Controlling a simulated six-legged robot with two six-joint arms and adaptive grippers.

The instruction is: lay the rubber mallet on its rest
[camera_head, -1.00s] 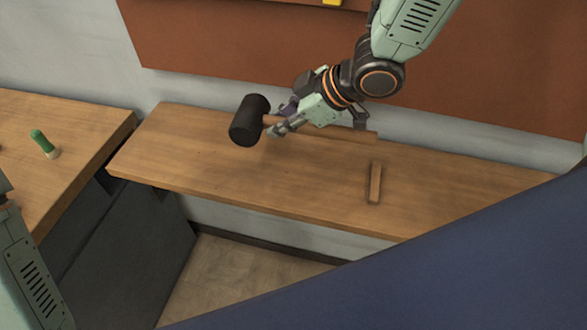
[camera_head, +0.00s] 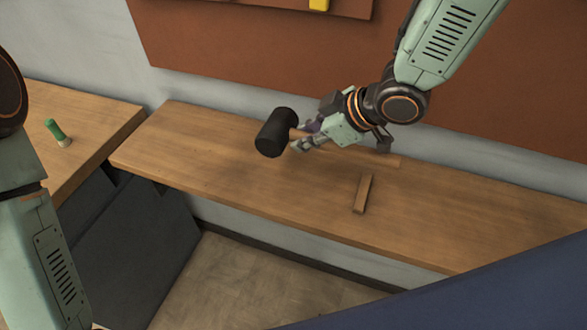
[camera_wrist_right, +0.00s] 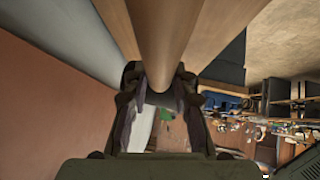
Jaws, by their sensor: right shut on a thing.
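The rubber mallet has a black head (camera_head: 276,132) and a wooden handle (camera_head: 375,158). My right gripper (camera_head: 308,141) is shut on the handle close to the head and holds the mallet above the wooden shelf. In the right wrist view the handle (camera_wrist_right: 168,40) runs up from between the fingers (camera_wrist_right: 155,95). A short wooden block (camera_head: 363,193), which looks like the rest, lies on the shelf to the right of the head and nearer the front edge. The mallet is apart from this block. My left arm shows at the left edge; its gripper is out of view.
The long wooden shelf (camera_head: 200,160) is mostly bare, with a wall behind it. A bench at the left (camera_head: 95,115) holds a green-handled brush-like tool (camera_head: 57,132). A dark blue surface (camera_head: 500,290) covers the lower right. A brown board (camera_head: 240,60) hangs on the wall.

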